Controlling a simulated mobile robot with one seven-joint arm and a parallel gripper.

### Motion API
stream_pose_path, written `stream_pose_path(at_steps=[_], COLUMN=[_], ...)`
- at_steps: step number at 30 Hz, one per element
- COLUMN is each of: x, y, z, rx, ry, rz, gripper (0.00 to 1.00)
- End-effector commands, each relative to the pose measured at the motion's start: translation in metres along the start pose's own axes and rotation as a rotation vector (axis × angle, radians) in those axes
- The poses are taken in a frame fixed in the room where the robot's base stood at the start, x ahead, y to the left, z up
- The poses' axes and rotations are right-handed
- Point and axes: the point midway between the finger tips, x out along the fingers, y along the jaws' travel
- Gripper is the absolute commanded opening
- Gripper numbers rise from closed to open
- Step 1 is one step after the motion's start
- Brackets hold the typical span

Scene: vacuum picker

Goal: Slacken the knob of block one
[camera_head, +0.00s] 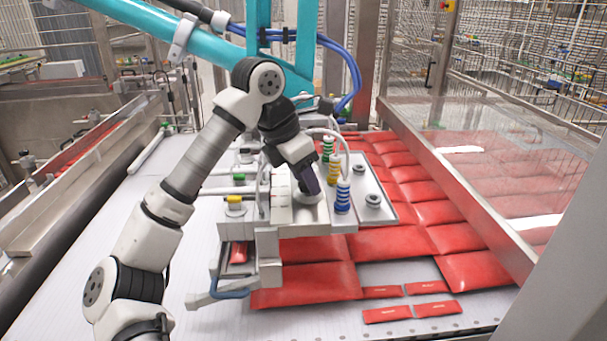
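My gripper (308,186) is at the metal block assembly of the vacuum picker (300,214), near the middle of the picture. Its dark fingers point down onto the top of the block. A round grey base (308,197) shows just under the fingertips; the knob itself is hidden or too small to make out. I cannot tell which block is block one, or whether the fingers grip anything. A similar round grey piece (373,200) stands free on the plate to the right.
Green, yellow and blue ringed suction bellows (343,195) stand right beside my gripper. Red packets (310,284) cover the white conveyor (180,270) below. A clear guard (490,170) borders the right. Teal robot arms and blue hoses (350,75) hang behind.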

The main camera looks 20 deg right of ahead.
Motion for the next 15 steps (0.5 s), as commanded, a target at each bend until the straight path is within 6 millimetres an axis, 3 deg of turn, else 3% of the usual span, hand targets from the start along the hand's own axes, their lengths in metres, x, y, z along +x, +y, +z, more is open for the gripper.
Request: stream_pose_path(at_steps=[1, 7, 15], x=[-0.0002, -0.0004, 0.0006], y=[0.0001, 0.0001, -0.0001], z=[0.0, -0.0001, -0.0008], rx=[0.0, 0.0, -0.028], ry=[0.0, 0.0, 0.0], rz=[0.0, 0.0, 0.013], gripper=[0.39, 0.14, 0.14])
